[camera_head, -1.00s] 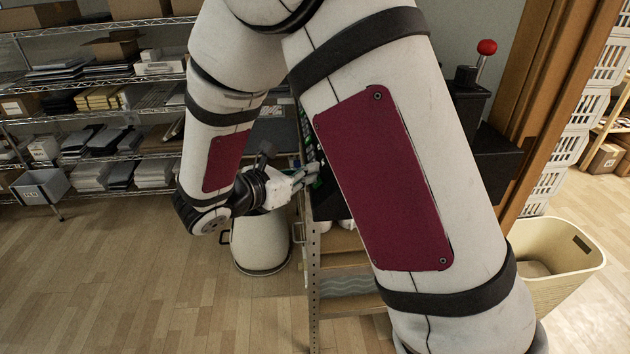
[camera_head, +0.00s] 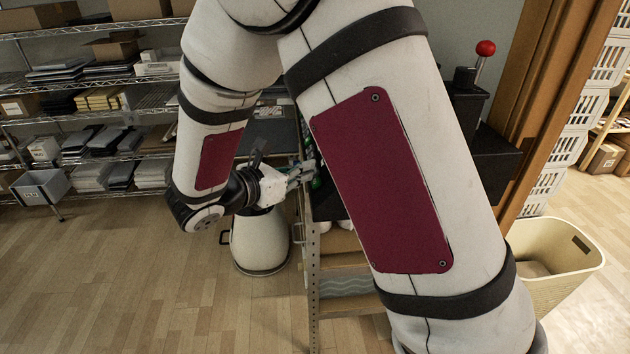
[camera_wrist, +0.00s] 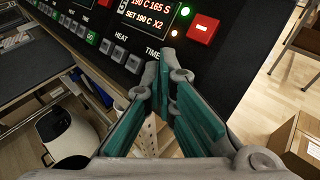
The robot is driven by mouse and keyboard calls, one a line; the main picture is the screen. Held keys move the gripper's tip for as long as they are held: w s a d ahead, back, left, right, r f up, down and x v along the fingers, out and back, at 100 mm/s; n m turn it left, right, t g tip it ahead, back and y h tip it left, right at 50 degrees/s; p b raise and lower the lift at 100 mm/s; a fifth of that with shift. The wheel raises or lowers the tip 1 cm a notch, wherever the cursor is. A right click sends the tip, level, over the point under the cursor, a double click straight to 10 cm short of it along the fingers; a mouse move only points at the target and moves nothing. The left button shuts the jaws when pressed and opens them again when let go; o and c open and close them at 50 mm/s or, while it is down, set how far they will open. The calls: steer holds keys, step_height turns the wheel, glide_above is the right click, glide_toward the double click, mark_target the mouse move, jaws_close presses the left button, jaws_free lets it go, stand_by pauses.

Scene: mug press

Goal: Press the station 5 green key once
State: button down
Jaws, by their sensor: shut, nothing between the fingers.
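The station 5 panel (camera_wrist: 228,60) is black and tilted in the wrist view. Its screen (camera_wrist: 148,14) shows a 5, 190 C, 165 S and SET. My gripper (camera_wrist: 170,68) is shut and empty, with its teal-padded fingertips in front of the panel, just below the TIME label. I cannot tell whether they touch it. No green key of station 5 shows; my fingers cover the row's end. A green GO key (camera_wrist: 91,38) sits further left, beyond the grey keys (camera_wrist: 119,53). In the head view my gripper (camera_head: 308,172) is at the panel's left edge.
A red minus key (camera_wrist: 203,28) is right of the screen, near lit green (camera_wrist: 185,11) and orange (camera_wrist: 173,33) lamps. A red-knobbed lever (camera_head: 486,48) rises behind my arm. The floor at left is open.

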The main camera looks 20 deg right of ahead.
steer(key=shift+a+r, duration=0.15)
steer(key=shift+a, duration=0.05)
steer(key=shift+w+a+r+p, duration=0.25)
steer(key=shift+w+a+r, duration=0.05)
steer(key=shift+a+r, duration=0.55)
steer(key=shift+w+a+r+p, duration=0.2)
steer(key=shift+w+a+r, duration=0.1)
steer(key=shift+a+r, duration=0.5)
steer(key=shift+s, duration=0.1)
steer(key=s+d+r+m+g+y, duration=0.35)
steer(key=s+m, duration=0.25)
steer(key=s, duration=0.3)
steer(key=s+d+r+m+g+y, duration=0.2)
steer(key=s+d+m, duration=0.2)
steer(key=s+m, duration=0.3)
steer(key=s+a+r+m+t+y, duration=0.2)
steer(key=s+a+m+t+y, duration=0.2)
steer(key=s+a+m+y, duration=0.2)
steer(key=s+m+y, duration=0.2)
steer(key=s+m, duration=0.1)
steer(key=s, duration=0.1)
steer(key=shift+s+m, duration=0.3)
steer(key=shift+s, duration=0.1)
